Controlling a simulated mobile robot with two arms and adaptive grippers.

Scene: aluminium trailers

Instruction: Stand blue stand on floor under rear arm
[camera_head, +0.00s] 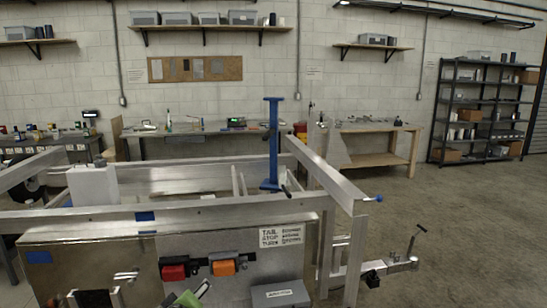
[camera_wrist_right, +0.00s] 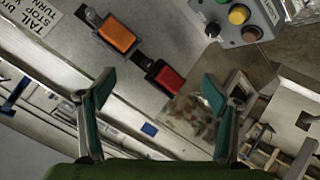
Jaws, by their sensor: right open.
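The blue stand (camera_head: 273,145) is upright in the head view, with a flat top plate and a wider foot plate. It shows behind the front rail of the aluminium trailer frame (camera_head: 230,213); what its foot rests on is hard to tell. An angled aluminium beam (camera_head: 325,172) runs just right of it, toward a blue-tipped corner. I cannot tell which part is the rear arm. My right gripper (camera_wrist_right: 157,80) is open and empty in the right wrist view, its teal-padded fingers apart, facing the panel with lights. The blue stand is not in that view. My left gripper is not in view.
The trailer panel carries a red light (camera_head: 174,271) and an orange light (camera_head: 223,267). A grey button box (camera_wrist_right: 238,18) is close by. A hitch-like arm (camera_head: 385,265) juts out right. Workbenches line the wall. The concrete floor (camera_head: 455,225) at right is clear.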

